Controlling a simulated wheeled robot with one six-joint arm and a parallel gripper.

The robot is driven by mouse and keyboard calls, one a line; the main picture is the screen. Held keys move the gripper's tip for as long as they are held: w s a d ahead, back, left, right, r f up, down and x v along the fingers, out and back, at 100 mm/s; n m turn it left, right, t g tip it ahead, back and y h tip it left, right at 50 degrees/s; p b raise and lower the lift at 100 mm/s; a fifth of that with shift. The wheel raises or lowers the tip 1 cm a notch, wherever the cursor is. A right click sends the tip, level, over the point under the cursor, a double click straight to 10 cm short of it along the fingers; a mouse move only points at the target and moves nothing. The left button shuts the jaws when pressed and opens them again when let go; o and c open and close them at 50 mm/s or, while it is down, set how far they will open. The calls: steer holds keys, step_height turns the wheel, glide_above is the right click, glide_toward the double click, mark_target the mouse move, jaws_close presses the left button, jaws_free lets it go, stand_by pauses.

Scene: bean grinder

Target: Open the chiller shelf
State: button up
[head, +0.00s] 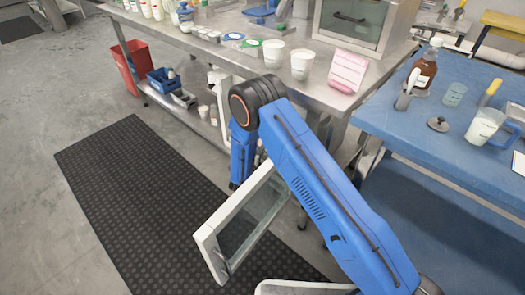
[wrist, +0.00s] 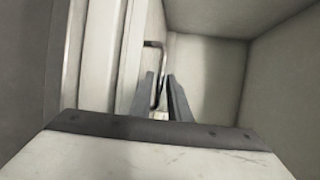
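The glass-fronted chiller door (head: 246,222) has a white frame and stands swung out at an angle below the counter in the head view. A small handle (head: 222,262) shows near its lower left edge. My blue arm crosses in front of the chiller and hides most of it. My gripper is hidden in the head view. In the wrist view my gripper (wrist: 162,78) has two dark fingers a little apart, beside pale panels. A thin bent metal handle (wrist: 154,44) runs down to the fingertips. I cannot tell whether the fingers clamp it.
The steel counter (head: 335,98) above carries cups, a pink card (head: 348,70) and a glass-fronted cabinet (head: 355,20). A blue table (head: 430,145) with a bottle and jug stands right. A red bin (head: 130,62) is left. The black floor mat (head: 150,200) is clear.

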steer(key=shift+x, duration=0.8)
jaws_close()
steer(key=s+a, duration=1.6)
steer(key=s, duration=0.5)
steer(key=shift+a, duration=0.1)
jaws_free()
